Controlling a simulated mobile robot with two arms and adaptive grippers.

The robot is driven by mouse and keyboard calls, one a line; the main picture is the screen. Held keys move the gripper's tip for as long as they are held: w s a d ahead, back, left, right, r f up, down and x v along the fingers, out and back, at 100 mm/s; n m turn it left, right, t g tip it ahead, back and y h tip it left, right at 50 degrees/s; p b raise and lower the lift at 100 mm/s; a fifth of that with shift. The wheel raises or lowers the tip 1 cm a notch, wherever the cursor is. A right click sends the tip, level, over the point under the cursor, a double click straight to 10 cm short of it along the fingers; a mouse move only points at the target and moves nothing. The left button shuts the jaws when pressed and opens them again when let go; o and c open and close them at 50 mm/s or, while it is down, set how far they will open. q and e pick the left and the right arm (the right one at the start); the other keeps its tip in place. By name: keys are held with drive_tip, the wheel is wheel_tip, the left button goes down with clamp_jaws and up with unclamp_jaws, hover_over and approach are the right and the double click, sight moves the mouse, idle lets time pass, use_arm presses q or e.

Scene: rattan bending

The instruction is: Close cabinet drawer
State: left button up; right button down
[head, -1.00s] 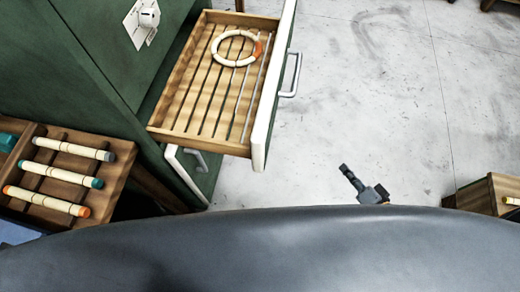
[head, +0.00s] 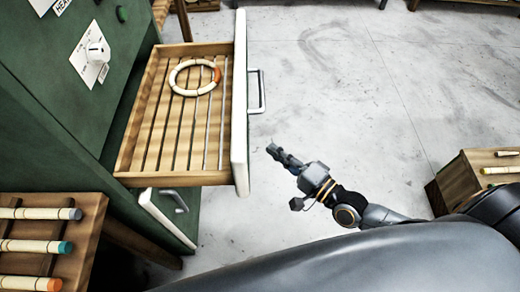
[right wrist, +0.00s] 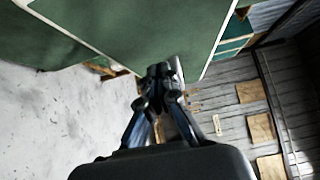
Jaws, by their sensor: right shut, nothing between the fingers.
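The cabinet drawer (head: 142,119) is pulled open from the green cabinet (head: 60,120) in the head view. It has a slatted wooden bottom and a white front (head: 240,105) with a metal handle (head: 257,92). A ring of pale rattan (head: 176,76) with an orange section lies inside. My right gripper (head: 272,150) is shut and empty, to the right of the drawer front and lower in the picture than the handle, apart from both. In the right wrist view the shut fingers (right wrist: 163,72) show before a green surface. My left gripper is not in view.
A lower drawer (head: 165,215) with a handle is slightly open below. A wooden rack (head: 90,215) with rattan pieces stands at the lower left. A wooden crate (head: 462,183) stands at the right. The floor (head: 340,90) between is clear.

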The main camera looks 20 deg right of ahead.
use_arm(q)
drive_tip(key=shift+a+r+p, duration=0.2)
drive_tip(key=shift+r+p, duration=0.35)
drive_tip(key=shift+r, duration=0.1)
use_arm(e)
drive_tip(key=shift+w+a, duration=0.25)
drive_tip(key=shift+a, duration=0.4)
drive_tip(key=shift+w+a, duration=0.2)
drive_tip(key=shift+a, duration=0.5)
drive_tip(key=shift+w+a, duration=0.25)
drive_tip(key=shift+a, duration=0.4)
drive_tip(key=shift+a, duration=0.1)
